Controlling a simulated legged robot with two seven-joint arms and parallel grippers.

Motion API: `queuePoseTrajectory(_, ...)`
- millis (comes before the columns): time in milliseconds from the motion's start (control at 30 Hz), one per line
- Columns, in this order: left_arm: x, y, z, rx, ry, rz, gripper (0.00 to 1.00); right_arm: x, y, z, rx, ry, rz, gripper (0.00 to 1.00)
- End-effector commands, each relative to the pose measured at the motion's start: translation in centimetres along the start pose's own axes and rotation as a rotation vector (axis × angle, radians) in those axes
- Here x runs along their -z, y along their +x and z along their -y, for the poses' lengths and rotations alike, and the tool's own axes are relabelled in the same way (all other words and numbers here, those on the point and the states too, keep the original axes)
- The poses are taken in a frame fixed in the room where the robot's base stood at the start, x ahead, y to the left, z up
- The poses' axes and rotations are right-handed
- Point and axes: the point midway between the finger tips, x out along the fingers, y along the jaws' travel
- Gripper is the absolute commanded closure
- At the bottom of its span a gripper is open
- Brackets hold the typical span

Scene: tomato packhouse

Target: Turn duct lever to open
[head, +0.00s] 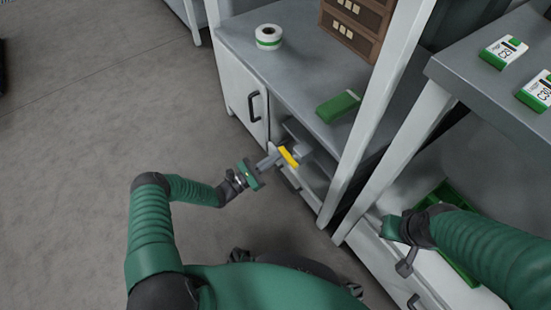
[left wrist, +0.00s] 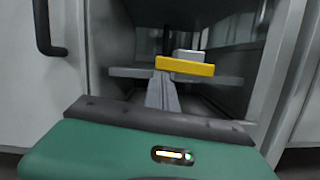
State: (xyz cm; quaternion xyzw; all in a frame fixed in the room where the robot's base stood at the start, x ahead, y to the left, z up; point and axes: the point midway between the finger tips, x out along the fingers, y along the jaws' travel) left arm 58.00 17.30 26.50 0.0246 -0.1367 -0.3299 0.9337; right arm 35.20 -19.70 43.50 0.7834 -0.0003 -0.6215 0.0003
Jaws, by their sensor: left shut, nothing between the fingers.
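The duct lever is a yellow bar (head: 289,157) in the open bay of the cabinet under the counter. In the left wrist view the yellow bar (left wrist: 185,66) lies nearly level, in front of a light grey block (left wrist: 193,54). My left gripper (head: 274,159) is shut and empty, its fingertips close to the lever. In the left wrist view its grey fingers (left wrist: 161,92) point at the bar's left part; I cannot tell whether they touch it. My right gripper (head: 405,263) is at the lower right, partly hidden by its own arm; its jaws are unclear.
A white cabinet door with a dark handle (head: 253,107) is left of the bay. A white post (head: 372,118) stands right of it. The grey counter (head: 290,75) holds a tape roll (head: 268,37) and a green box (head: 338,106). The floor at left is clear.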

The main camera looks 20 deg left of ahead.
Motion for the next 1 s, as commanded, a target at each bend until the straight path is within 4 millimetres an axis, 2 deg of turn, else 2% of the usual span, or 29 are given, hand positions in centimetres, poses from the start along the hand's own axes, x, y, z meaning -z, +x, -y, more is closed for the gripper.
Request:
queuePoseTrajectory(267,-1.0,0.3,-0.5,0.033,0.138,0.002,1.0,0.3,-1.1,0.0,0.0,0.0,0.0,1.0)
queuePoseTrajectory(667,-3.3,0.8,-1.0,0.123,0.499,0.002,1.0,0.9,-3.9,0.0,0.0,0.0,0.0,1.0)
queuePoseTrajectory(1000,-5.2,1.3,-0.8,0.202,0.812,0.003,1.0,1.6,-7.0,0.0,0.0,0.0,0.0,1.0)
